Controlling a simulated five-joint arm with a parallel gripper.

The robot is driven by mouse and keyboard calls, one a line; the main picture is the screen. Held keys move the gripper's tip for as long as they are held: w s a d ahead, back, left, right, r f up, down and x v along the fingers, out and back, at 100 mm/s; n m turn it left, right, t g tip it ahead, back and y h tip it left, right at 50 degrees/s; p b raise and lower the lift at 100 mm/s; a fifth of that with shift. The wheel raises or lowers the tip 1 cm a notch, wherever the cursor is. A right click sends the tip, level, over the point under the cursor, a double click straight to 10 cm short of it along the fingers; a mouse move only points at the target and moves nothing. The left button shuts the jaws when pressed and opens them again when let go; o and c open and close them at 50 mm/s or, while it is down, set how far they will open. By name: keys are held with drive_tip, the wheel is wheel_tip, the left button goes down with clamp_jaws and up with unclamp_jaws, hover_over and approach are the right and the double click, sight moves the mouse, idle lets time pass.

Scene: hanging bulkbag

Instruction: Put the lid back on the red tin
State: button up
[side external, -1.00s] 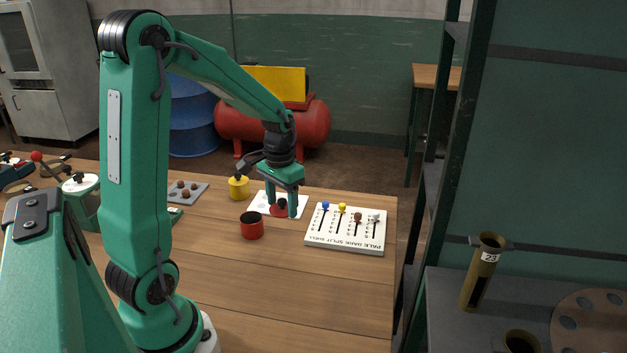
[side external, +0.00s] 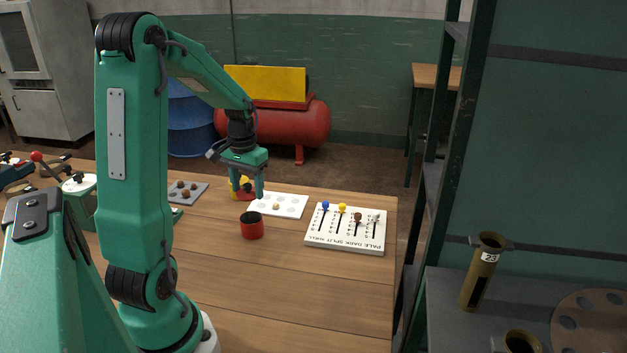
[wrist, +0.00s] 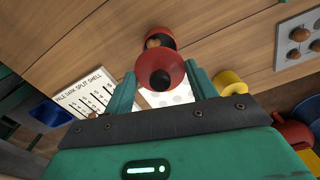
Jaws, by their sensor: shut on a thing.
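The red tin (side external: 252,226) stands upright and open on the table, front left of the white sheet. In the wrist view the tin (wrist: 148,35) shows a dark inside with something brown in it, partly covered by the lid. The red lid (wrist: 172,68), with a dark round knob, is between the fingers of my gripper (wrist: 160,74), which is shut on it. In the side view my gripper (side external: 248,191) is above the table, behind and slightly left of the tin, in front of the yellow tin. The lid is apart from the tin and hardly shows there.
A yellow tin (wrist: 230,84) is close to my gripper. A white sheet (side external: 292,206) with round marks carries a small pale piece (side external: 276,206). A white slider board (side external: 345,240) lies right; a grey tray (side external: 178,199) with brown balls lies left. The table front is clear.

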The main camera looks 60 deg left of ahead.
drive_tip(key=shift+f, duration=0.15)
drive_tip(key=shift+f, duration=2.9)
drive_tip(key=shift+f, duration=0.2)
idle(0.4)
drive_tip(key=o, duration=1.4)
drive_tip(key=shift+o, duration=0.2)
drive_tip(key=shift+r, duration=0.15)
drive_tip(key=shift+r, duration=3.35)
clamp_jaws()
